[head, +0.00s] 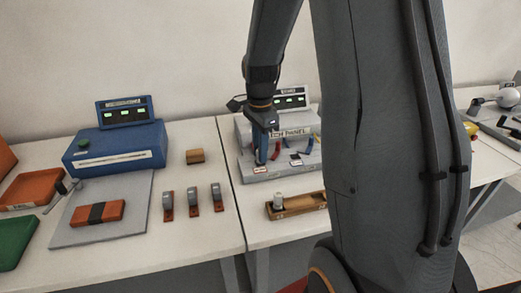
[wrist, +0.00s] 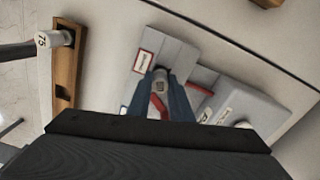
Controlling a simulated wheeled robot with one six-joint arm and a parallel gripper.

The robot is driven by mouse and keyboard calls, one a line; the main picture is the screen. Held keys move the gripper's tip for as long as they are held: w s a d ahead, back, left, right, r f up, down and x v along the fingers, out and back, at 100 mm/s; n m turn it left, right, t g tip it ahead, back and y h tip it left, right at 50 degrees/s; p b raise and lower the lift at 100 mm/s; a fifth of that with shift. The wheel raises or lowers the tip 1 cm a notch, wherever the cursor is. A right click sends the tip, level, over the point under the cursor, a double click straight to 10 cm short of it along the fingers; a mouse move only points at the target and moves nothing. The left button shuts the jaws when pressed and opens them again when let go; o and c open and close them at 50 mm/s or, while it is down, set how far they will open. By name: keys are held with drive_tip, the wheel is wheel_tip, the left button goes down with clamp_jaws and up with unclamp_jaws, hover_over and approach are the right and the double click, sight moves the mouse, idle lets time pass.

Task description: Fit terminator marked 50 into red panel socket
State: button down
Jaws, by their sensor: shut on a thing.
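My gripper (head: 262,155) points down over the front left of the grey patch panel (head: 285,170). In the wrist view its blue fingers (wrist: 161,84) are shut on a grey cylindrical terminator (wrist: 161,78); its marking is not readable. The held terminator is beside a red-framed label (wrist: 143,62) on the panel. The socket is hidden under the terminator and fingers, so I cannot tell whether it is seated. A red part (wrist: 157,105) shows between the fingers.
The wooden tray is in front of the panel in the head view (head: 314,202). A second label (head: 295,160) and coloured cables (head: 310,141) are to the right on the panel. A blue instrument (head: 112,148) and several small grey-topped blocks (head: 193,201) stand left.

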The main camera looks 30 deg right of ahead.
drive_tip(key=shift+f, duration=0.2)
drive_tip(key=shift+f, duration=0.2)
drive_tip(key=c, duration=1.6)
unclamp_jaws()
drive_tip(key=shift+r, duration=0.1)
wheel_tip(320, 180, up, 12)
drive_tip(key=b, duration=0.3)
drive_tip(key=s+a+f+n, duration=0.3)
drive_tip(key=s+f+n, duration=0.1)
drive_tip(key=s+n, duration=0.1)
drive_tip(key=s+a+f+n, duration=0.4)
drive_tip(key=s+n, duration=0.1)
drive_tip(key=n, duration=0.1)
drive_tip(key=s+a+f+n+t, duration=0.1)
drive_tip(key=s+a+f+n, duration=0.2)
drive_tip(key=s+f+n, duration=0.1)
drive_tip(key=shift+s+a+f+n, duration=0.15)
drive_tip(key=shift+s+a+n, duration=0.1)
drive_tip(key=shift+n, duration=0.4)
drive_tip(key=shift+s+a+f+n, duration=0.15)
drive_tip(key=shift+s+n, duration=0.1)
drive_tip(key=shift+n, duration=0.4)
